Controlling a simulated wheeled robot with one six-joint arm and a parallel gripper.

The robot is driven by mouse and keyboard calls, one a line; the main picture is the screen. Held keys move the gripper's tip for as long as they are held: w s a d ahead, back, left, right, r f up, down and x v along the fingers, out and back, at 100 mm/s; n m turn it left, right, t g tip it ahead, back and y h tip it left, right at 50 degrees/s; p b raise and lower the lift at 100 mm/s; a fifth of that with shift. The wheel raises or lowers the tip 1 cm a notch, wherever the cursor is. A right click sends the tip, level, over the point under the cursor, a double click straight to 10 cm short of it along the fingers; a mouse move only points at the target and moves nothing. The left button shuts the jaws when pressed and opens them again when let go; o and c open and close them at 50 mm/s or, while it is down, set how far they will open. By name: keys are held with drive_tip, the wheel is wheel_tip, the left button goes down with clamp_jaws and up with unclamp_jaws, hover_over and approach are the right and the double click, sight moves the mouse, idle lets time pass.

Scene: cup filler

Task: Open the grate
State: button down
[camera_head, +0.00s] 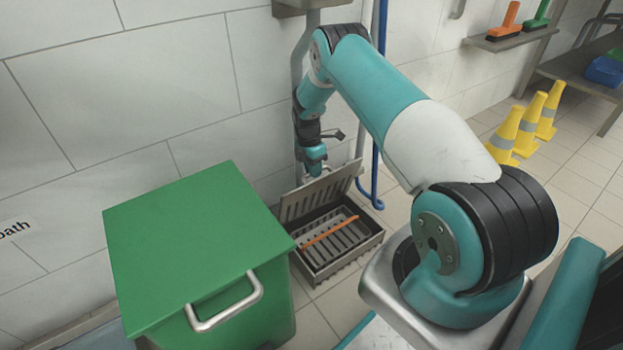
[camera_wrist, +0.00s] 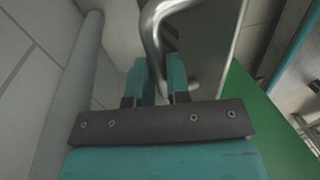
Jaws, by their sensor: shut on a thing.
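The metal grate (camera_head: 318,194) stands tilted up on its edge over the floor drain, near the wall. The drain box (camera_head: 358,243) below is open, with a slotted bottom. My gripper (camera_head: 318,173) is at the raised upper edge of the grate. In the wrist view my gripper (camera_wrist: 157,75) is shut on a bent metal handle (camera_wrist: 152,28), which passes by the two teal fingers. The grate's plate (camera_wrist: 210,45) shows behind the handle. The exact contact is partly hidden by the fingers.
An orange strip (camera_head: 330,230) lies across the drain box. A green bin (camera_head: 190,235) with a handle stands close on the left. A blue hose or pipe (camera_head: 376,165) runs down the wall on the right. Yellow cones (camera_head: 507,135) stand farther right.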

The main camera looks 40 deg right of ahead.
drive_tip(key=shift+w+d+f+b, duration=0.1)
drive_tip(key=shift+w+f+b, duration=0.15)
drive_tip(key=shift+w, duration=0.35)
drive_tip(key=shift+w+d+f+b, duration=0.1)
drive_tip(key=shift+w+f+b, duration=0.15)
drive_tip(key=shift+w, duration=0.35)
drive_tip(key=c, duration=1.1)
unclamp_jaws()
drive_tip(key=shift+r, duration=0.1)
drive_tip(key=shift+w, duration=0.1)
drive_tip(key=shift+r, duration=0.15)
